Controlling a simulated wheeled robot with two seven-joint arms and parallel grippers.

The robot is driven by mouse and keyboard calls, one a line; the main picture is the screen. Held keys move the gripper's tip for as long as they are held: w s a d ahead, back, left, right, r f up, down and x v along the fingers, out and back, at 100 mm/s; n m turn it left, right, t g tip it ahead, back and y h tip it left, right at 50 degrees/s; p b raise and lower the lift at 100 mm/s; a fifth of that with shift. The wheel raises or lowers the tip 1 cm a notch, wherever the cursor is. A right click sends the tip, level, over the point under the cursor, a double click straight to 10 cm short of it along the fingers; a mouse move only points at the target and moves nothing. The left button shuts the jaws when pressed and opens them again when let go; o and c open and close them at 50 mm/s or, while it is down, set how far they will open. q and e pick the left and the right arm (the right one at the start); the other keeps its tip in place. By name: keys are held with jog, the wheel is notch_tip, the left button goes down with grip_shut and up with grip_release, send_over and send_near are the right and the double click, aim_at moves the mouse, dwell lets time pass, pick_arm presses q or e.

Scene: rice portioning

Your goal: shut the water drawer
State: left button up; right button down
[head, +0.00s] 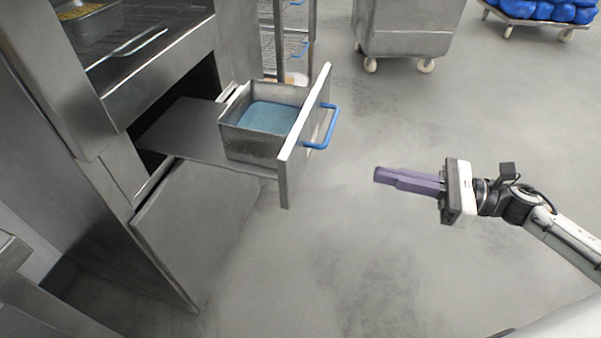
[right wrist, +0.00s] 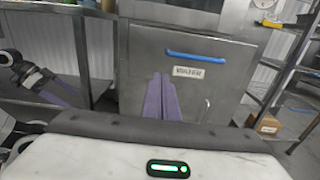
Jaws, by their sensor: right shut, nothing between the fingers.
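The water drawer (head: 291,165) is pulled well out of the steel cabinet in the head view. It holds a metal pan (head: 250,147) with blue water (head: 268,117). Its blue handle (head: 331,128) is on the front panel. In the right wrist view the drawer front (right wrist: 140,60) faces me, with the handle (right wrist: 197,57) above a small blurred label (right wrist: 188,72). My right gripper (head: 377,175) is shut and empty, apart from the drawer front; its fingers (right wrist: 161,80) point toward it. My left gripper (right wrist: 62,97) shows only at the left of the right wrist view; its opening is unclear.
A lower cabinet panel (head: 195,225) is below the drawer. A wire rack (head: 290,40) stands behind it. A steel wheeled bin (head: 405,28) and a cart with blue sacks (head: 545,10) are farther back. The floor between gripper and drawer is clear.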

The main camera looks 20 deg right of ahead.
send_near(301, 158)
jog(key=x, duration=0.5)
jog(key=shift+w+a+p, duration=0.1)
jog(key=shift+w+p, duration=0.15)
jog(key=shift+p, duration=0.15)
jog(key=shift+w+a+f, duration=0.1)
jog(key=shift+w+a, duration=0.2)
jog(key=shift+a, duration=0.15)
